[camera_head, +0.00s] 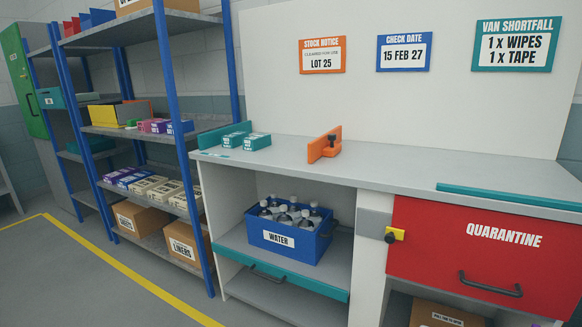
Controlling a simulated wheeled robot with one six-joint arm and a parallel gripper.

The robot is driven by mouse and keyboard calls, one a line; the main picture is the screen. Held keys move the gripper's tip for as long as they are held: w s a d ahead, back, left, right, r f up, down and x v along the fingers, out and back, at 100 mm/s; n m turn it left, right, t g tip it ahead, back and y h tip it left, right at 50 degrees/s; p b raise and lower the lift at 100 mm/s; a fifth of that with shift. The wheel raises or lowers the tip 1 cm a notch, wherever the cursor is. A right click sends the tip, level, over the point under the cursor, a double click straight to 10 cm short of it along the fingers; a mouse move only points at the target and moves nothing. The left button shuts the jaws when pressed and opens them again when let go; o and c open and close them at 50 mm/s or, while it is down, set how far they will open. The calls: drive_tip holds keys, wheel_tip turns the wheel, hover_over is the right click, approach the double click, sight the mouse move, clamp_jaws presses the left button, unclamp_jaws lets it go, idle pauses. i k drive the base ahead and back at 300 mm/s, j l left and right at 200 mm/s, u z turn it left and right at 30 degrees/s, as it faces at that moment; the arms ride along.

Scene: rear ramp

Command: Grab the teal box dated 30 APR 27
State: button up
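Two small teal boxes with white labels, a left one (233,139) and a right one (257,141), lie side by side on the left end of the grey worktop (390,165). Their print is too small to read, so I cannot tell which is dated 30 APR 27. A low teal strip (226,132) stands along the worktop's left end, behind the boxes. My gripper is not in view.
An orange stop with a dark knob (325,146) stands right of the boxes. Blue-framed shelves (165,110) with boxes stand at the left. Below the worktop are a blue WATER crate (285,256) and a red QUARANTINE door (470,265). Floor (70,290) is clear at lower left.

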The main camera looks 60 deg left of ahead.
sight(233, 141)
drive_tip(key=u, duration=2)
